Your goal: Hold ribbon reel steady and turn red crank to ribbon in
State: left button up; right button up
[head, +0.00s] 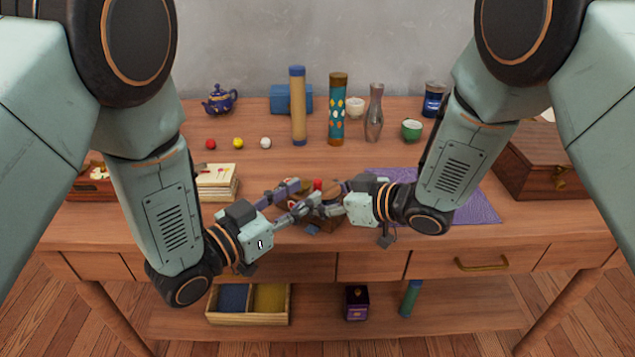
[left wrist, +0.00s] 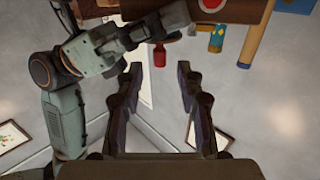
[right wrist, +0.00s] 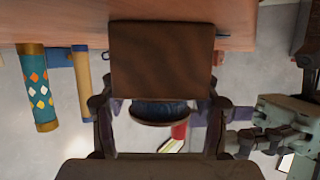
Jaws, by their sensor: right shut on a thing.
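The ribbon reel has a brown wooden frame, seen in the right wrist view (right wrist: 160,60), with a dark blue wound part (right wrist: 160,112) below it. My right gripper (right wrist: 158,110) is shut on the reel, its fingers on either side. The red crank handle (right wrist: 180,131) shows beside the reel; it also shows in the left wrist view (left wrist: 159,56) and the head view (head: 318,184). My left gripper (left wrist: 158,75) is open and empty, with the red handle just beyond its fingertips. In the head view both grippers partly hide the reel.
A purple cloth (head: 475,205) lies right of the grippers, beside a wooden chest (head: 540,165). Cards (head: 217,180) are stacked at the left. Behind stand a yellow tube (head: 298,105), a patterned tube (head: 337,110) and a glass vase (head: 374,115).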

aim_at(314, 186)
pick_arm(q)
jog(key=shift+x, duration=2.55)
jog(key=shift+c, duration=0.4)
grip_shut()
